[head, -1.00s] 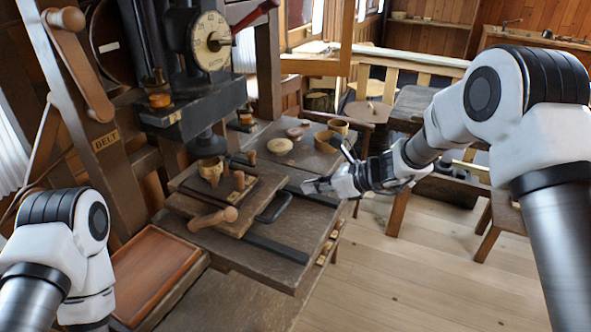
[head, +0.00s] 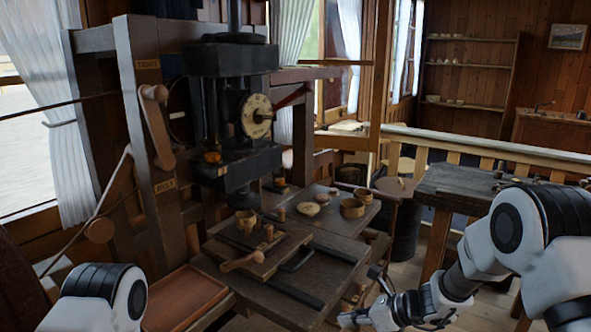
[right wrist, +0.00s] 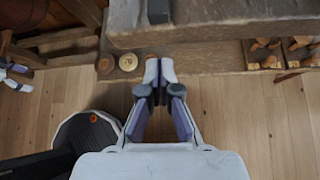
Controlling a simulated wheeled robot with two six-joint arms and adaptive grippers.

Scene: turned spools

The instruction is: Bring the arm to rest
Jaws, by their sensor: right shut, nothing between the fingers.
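My right gripper (head: 348,318) is low in the head view, in front of and just right of the dark workbench's (head: 335,252) right edge. In the right wrist view its two fingers (right wrist: 158,72) meet at the tips, with nothing between them. The fingertips show against the bench's edge in that view. My right arm (head: 505,235) comes in from the right, bent at the elbow. My left arm (head: 98,300) shows only as a joint at the lower left; its gripper is out of view.
The bench carries a wooden cup (head: 246,220), small turned pieces (head: 269,232), a pale disc (head: 307,210) and a round bowl (head: 352,208). A dark press with a dial (head: 257,116) stands behind. An empty reddish tray (head: 185,300) is at left.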

